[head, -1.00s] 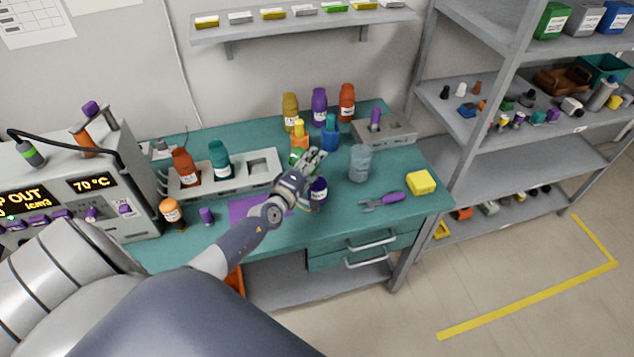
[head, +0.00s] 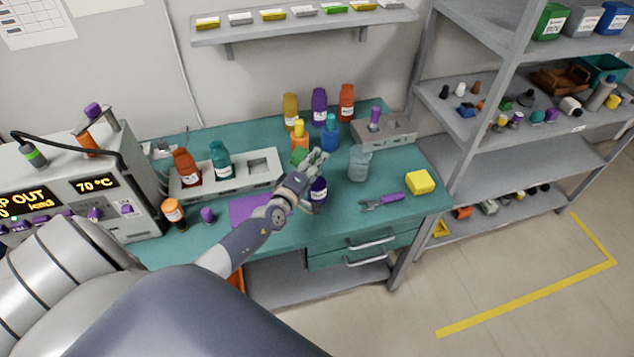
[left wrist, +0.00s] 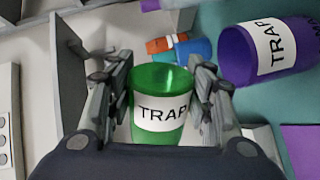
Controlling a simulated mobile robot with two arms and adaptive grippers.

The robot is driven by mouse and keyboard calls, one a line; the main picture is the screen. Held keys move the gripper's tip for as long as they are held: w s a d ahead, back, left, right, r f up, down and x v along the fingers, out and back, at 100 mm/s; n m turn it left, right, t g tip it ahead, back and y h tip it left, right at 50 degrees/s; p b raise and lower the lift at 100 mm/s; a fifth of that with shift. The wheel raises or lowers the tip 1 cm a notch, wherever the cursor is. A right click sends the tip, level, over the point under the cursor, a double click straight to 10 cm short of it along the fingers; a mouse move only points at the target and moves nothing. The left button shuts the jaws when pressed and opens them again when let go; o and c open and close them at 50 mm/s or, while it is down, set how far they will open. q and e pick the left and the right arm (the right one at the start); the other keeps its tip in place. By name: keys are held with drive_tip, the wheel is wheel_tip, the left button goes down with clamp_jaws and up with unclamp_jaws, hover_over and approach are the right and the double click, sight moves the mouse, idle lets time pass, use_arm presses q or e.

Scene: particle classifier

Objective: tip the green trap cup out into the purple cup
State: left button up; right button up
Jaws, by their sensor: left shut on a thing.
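My left gripper (head: 309,166) is shut on the green trap cup (left wrist: 160,105), which sits between both fingers in the left wrist view with its white TRAP label facing the camera. In the head view a small part of the green cup (head: 299,157) shows beside the fingers, above the bench; its exact tilt is hard to tell there. The purple cup (head: 318,191) stands on the bench just below and right of my gripper, partly hidden by it. It also shows in the left wrist view (left wrist: 240,55), apart from the green cup. My right gripper is out of view.
Orange (head: 300,141) and blue (head: 330,138) bottles stand close behind my gripper. A clear beaker (head: 359,163) is to its right, and a grey rack (head: 235,182) to its left. A purple mat (head: 249,210) lies left of the purple cup.

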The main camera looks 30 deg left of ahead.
use_arm(q)
drive_tip(key=shift+d+r+m+p, duration=0.1)
drive_tip(key=shift+d+m+p, duration=0.15)
drive_tip(key=shift+m+p, duration=0.6)
idle(0.7)
drive_tip(key=shift+d+m+y+p, duration=0.3)
drive_tip(key=shift+m+p, duration=0.3)
drive_tip(key=shift+m, duration=0.15)
drive_tip(key=shift+d+m+y+p, duration=0.15)
drive_tip(key=shift+m+y+p, duration=0.15)
drive_tip(key=shift+m+p, duration=0.35)
idle(1.4)
idle(0.8)
